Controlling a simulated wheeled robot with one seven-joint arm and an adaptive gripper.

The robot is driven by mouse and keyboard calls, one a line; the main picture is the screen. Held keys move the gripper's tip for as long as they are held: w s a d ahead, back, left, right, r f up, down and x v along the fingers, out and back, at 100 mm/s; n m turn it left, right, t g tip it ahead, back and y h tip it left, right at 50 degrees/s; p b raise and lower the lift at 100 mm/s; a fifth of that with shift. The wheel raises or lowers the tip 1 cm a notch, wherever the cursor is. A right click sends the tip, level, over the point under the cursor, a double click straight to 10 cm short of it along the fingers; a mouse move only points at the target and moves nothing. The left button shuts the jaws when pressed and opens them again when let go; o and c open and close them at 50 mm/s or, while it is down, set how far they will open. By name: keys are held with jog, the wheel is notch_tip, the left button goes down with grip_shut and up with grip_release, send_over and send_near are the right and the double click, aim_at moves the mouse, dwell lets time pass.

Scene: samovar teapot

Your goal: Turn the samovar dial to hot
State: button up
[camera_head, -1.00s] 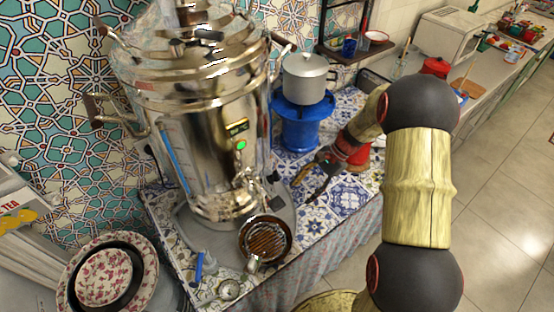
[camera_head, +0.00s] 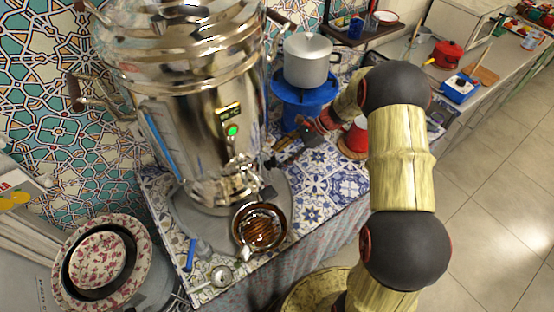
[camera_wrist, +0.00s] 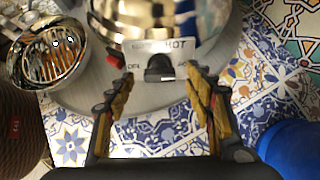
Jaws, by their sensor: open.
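The silver samovar (camera_head: 200,120) stands upright on the tiled counter, with a lit green light on its front. In the wrist view its base (camera_wrist: 155,20) is at the top, with a pale label plate (camera_wrist: 172,46) reading HOT at the right. In the head view my gripper (camera_head: 284,150) is low, right of the samovar. I cannot make out the dial's pointer.
A red switch (camera_wrist: 115,58) is left of the dial. A round brown strainer bowl (camera_head: 262,228) stands in front of the samovar. A blue stand (camera_head: 300,100) with a grey pot (camera_head: 308,62) is behind my gripper. Patterned plates (camera_head: 140,225) are at lower left.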

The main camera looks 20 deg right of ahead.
aim_at(270, 162)
jog(key=x, duration=0.2)
jog(key=shift+a+f, duration=0.2)
jog(key=shift+f, duration=0.05)
jog(key=c, duration=0.3)
jog(key=c, duration=0.8)
jog(key=shift+c, duration=0.3)
jog(key=shift+n+b, duration=0.3)
jog(key=n+b, duration=0.3)
jog(key=n, duration=0.2)
jog(key=shift+s+f+t, duration=0.1)
jog(key=shift+s+t, duration=0.05)
jog(key=shift+t, duration=0.25)
jog(key=n+b, duration=0.4)
jog(key=n, duration=0.1)
jog(key=shift+s+d+n+t, duration=0.1)
jog(key=shift+s+n+t, duration=0.05)
jog(key=shift+n+t, duration=0.2)
